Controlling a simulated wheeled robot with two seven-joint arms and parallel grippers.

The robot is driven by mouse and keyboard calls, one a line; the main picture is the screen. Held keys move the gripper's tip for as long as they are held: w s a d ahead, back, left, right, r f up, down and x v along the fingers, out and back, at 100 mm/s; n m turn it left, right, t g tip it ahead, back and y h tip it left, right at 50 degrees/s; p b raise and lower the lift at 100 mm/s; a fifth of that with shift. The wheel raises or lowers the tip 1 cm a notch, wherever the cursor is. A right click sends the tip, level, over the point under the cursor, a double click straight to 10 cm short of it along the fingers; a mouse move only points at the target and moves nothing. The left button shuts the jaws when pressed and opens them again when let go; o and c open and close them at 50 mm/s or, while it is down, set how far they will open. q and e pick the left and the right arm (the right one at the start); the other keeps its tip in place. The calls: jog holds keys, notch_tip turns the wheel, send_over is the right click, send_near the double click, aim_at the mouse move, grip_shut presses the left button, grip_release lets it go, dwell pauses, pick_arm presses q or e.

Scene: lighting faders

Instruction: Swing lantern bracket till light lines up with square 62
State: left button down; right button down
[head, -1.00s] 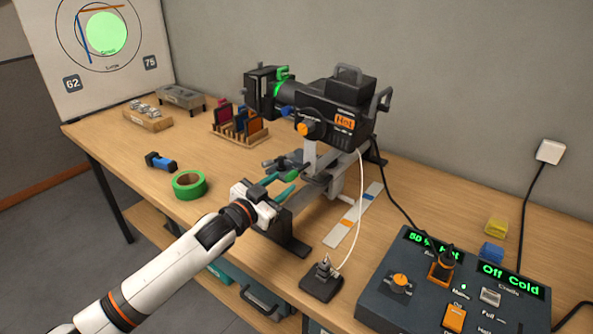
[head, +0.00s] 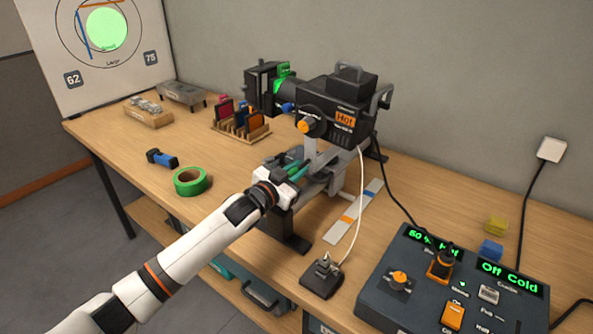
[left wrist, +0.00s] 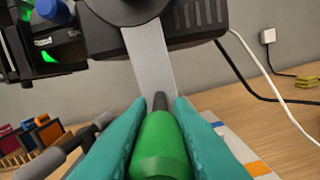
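The black lantern (head: 335,105) stands on its grey bracket (head: 310,155) at the back of the bench. A green handle sticks out of the bracket; it shows in the left wrist view (left wrist: 160,145). My left gripper (head: 290,170) is at this handle, its teal fingers (left wrist: 100,145) on either side with hardly any gap. Whether they press on it is unclear. A pale green light disc (head: 107,28) lies on the white board, above and right of square 62 (head: 73,79). Square 75 (head: 150,57) is at the right. My right gripper is out of view.
A control desk (head: 450,290) with cables is at the front right. Green tape (head: 190,181), a blue and black tool (head: 161,159) and a rack of coloured filters (head: 240,122) lie left of the lantern. A striped strip (head: 350,215) lies right of the bracket.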

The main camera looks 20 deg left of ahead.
pick_arm(q)
jog(key=shift+d, duration=0.1)
jog(key=shift+s+d+n+y, duration=0.2)
jog(key=shift+d+n+y, duration=0.2)
jog(key=shift+d, duration=0.15)
jog(key=shift+s+d+n+t+y, duration=0.15)
jog(key=shift+d+n+t+y, duration=0.45)
jog(key=shift+y, duration=0.6)
jog(key=shift+d, duration=0.1)
jog(key=c, duration=1.3)
grip_release()
jog(key=s, duration=0.4)
jog(key=s+a+b, duration=0.1)
jog(key=s, duration=0.3)
jog(key=s+a, duration=0.1)
jog(key=s, duration=0.3)
jog(key=shift+w, duration=0.1)
